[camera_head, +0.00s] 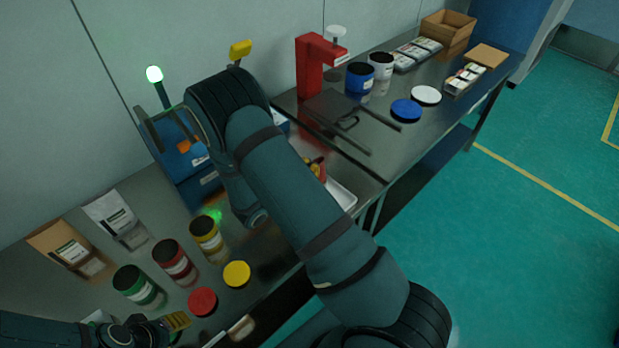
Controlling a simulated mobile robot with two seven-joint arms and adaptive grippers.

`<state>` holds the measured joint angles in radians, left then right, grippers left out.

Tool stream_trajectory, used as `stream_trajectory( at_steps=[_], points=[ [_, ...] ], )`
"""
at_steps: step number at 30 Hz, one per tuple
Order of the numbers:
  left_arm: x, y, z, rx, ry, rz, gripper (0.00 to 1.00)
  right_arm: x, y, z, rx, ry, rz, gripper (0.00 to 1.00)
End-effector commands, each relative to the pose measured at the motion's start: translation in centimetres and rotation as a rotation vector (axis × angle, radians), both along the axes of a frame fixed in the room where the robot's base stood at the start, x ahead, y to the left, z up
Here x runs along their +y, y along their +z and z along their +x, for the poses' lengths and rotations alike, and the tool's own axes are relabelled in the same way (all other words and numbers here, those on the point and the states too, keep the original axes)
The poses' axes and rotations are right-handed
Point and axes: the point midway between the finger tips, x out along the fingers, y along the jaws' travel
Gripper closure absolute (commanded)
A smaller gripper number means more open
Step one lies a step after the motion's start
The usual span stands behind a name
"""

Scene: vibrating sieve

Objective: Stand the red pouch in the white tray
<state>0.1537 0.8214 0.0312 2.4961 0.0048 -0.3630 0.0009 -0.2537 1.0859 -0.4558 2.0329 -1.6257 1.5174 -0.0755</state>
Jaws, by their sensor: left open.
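The white tray (342,195) lies on the bench, with only its right end showing past my right arm. A small red and yellow thing (318,168) shows at the tray's far side. I cannot tell whether it is the red pouch, and no other red pouch can be made out. My left gripper (176,322) is low at the left, open, near the bench's front edge and apart from the tray. My right arm crosses the middle of the view and hides much of the tray area. My right gripper is hidden.
A brown pouch (68,250) and a white pouch (115,219) stand by the wall. Green (138,286), red (175,262) and yellow (206,237) jars stand nearby, with red (202,301) and yellow (237,274) lids in front. A red stand (312,68) is further back.

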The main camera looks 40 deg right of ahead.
Motion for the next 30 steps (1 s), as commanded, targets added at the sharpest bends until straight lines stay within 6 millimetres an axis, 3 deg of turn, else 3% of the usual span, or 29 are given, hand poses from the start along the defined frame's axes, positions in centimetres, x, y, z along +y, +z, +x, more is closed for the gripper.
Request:
stream_trajectory(
  at_steps=[9, 21, 24, 30],
  points=[
    [0.0, -0.2, 0.0, 0.0, 0.0, 0.0, 0.53, 0.0, -3.6, 0.0, 0.001, 0.0, 0.0, 1.0],
    [0.0, -0.6, 0.0, 0.0, 0.0, 0.001, 0.53, 0.0, -4.1, 0.0, 0.0, 0.0, 0.0, 1.0],
    [0.0, -0.5, 0.0, 0.0, 0.0, 0.001, 0.53, 0.0, -4.0, 0.0, 0.0, 0.0, 0.001, 0.66],
    [0.0, -0.5, 0.0, 0.0, 0.0, 0.001, 0.53, 0.0, -4.0, 0.0, 0.0, 0.0, 0.001, 0.66]
  ],
)
